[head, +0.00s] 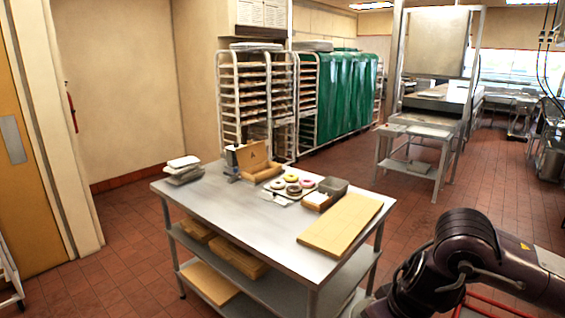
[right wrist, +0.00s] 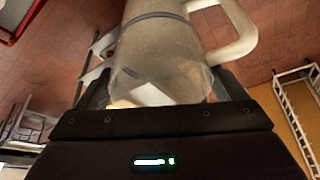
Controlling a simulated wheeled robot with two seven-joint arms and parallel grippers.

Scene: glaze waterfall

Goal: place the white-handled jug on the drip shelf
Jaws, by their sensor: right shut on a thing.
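The jug (right wrist: 165,50) fills the upper middle of the right wrist view. It has a greyish see-through body with a dark band around it and a white handle (right wrist: 240,32) on its right side. My right gripper (right wrist: 162,88) is shut on the jug, with one dark finger on each side of its body. The jug's far end is cut off by the top edge. In the head view my right arm shows at the lower right, but the jug is not in sight. My left gripper is in neither view. I cannot make out a drip shelf.
A steel table (head: 225,206) stands in front, holding donuts, a cardboard box (head: 254,158), a grey bin (head: 334,186) and a tan board (head: 341,224). Red rails (head: 480,306) show under my right arm. Tray racks (head: 244,95) stand behind.

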